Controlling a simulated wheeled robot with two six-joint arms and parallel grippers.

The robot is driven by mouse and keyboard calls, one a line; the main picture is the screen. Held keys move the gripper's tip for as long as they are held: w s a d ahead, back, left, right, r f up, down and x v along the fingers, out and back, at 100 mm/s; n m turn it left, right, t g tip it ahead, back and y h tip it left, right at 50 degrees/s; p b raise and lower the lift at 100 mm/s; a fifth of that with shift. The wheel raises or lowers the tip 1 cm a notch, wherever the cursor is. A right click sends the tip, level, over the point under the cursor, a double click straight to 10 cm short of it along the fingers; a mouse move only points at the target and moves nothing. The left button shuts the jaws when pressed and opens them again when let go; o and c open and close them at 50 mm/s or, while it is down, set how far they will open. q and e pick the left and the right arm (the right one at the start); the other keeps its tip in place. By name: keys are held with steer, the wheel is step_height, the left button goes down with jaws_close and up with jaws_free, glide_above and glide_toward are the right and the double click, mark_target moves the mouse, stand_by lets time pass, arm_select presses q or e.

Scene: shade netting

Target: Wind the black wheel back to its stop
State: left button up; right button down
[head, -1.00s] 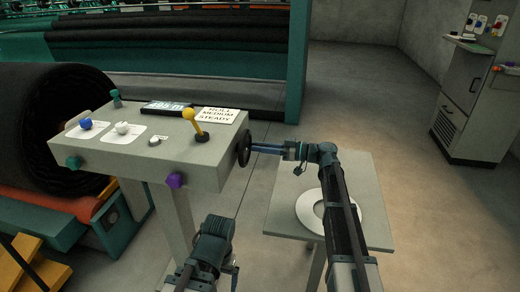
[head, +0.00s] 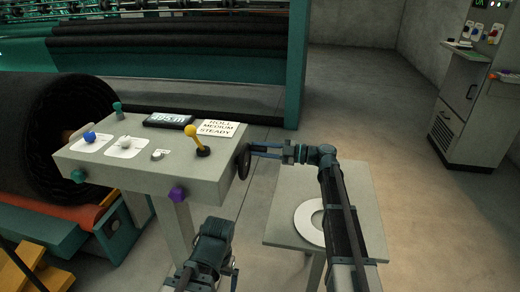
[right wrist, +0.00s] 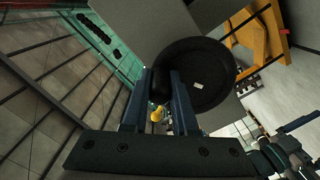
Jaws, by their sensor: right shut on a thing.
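The black wheel (head: 243,161) is mounted on the right end of the grey control box (head: 140,165). It also shows in the right wrist view (right wrist: 205,75) as a dark dished disc with a small pale mark. My right gripper (head: 254,151) reaches it from the right and is shut at the wheel's rim side. In the right wrist view its two blue fingers (right wrist: 162,92) close on a dark knob (right wrist: 161,84) of the wheel. My left arm shows at the bottom centre, but its gripper's fingers cannot be made out.
The box top carries a yellow lever (head: 193,138), a display (head: 169,120), a sign (head: 218,129), and blue and white knobs. A side table (head: 345,195) with a white ring (head: 308,220) stands under my right arm. A black roll (head: 62,135) is at left.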

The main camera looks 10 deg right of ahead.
mark_target(249, 147)
steer(key=n, duration=0.1)
steer(key=s+r+n+p, duration=0.1)
steer(key=n, duration=0.1)
steer(key=shift+a+r+n, duration=0.2)
steer(key=shift+n, duration=0.1)
steer(key=shift+s+a+r+n+p, duration=0.1)
steer(key=shift+s+r+n+p, duration=0.15)
steer(key=shift+n, duration=0.6)
steer(key=shift+s+a+r+n+p, duration=0.15)
steer(key=shift+s+n, duration=0.2)
steer(key=shift+n, duration=0.5)
steer(key=shift+f, duration=0.1)
steer(key=c, duration=0.7)
jaws_free()
steer(key=v, duration=1.4)
